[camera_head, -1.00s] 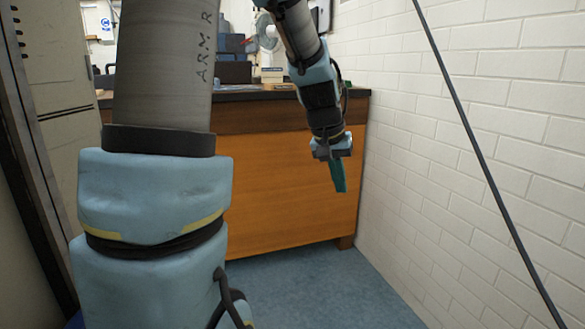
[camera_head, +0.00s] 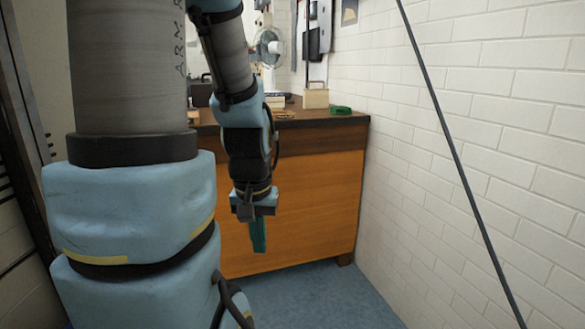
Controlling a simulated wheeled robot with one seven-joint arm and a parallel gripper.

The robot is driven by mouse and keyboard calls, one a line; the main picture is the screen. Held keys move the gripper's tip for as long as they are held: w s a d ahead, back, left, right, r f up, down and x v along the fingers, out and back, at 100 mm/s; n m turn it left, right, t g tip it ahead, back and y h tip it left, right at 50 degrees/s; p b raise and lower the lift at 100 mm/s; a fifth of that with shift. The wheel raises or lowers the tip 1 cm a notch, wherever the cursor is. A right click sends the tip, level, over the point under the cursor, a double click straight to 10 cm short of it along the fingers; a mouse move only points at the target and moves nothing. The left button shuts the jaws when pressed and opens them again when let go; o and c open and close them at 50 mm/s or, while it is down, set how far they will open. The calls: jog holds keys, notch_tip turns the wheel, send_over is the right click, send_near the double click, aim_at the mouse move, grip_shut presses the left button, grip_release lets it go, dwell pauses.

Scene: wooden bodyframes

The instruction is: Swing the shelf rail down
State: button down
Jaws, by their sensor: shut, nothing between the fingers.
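My gripper (camera_head: 258,236) hangs pointing down in front of the orange wooden front of the counter (camera_head: 310,205). Its teal fingers are together, with nothing seen between them. It appears apart from the counter, though the exact gap is hard to tell. I cannot make out a shelf rail for certain in this view. My large arm links cover the left part of the picture and hide part of the counter and what is behind.
On the dark counter top stand a fan (camera_head: 268,48), a pale block-like holder (camera_head: 315,98) and a green item (camera_head: 341,110). A white brick wall (camera_head: 470,150) closes the right side. Blue floor (camera_head: 320,298) is clear between counter and wall. A dark cable or rod (camera_head: 455,150) slants across the right.

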notch_tip(320, 180, up, 15)
jog(key=p, duration=1.2)
jog(key=shift+p, duration=0.35)
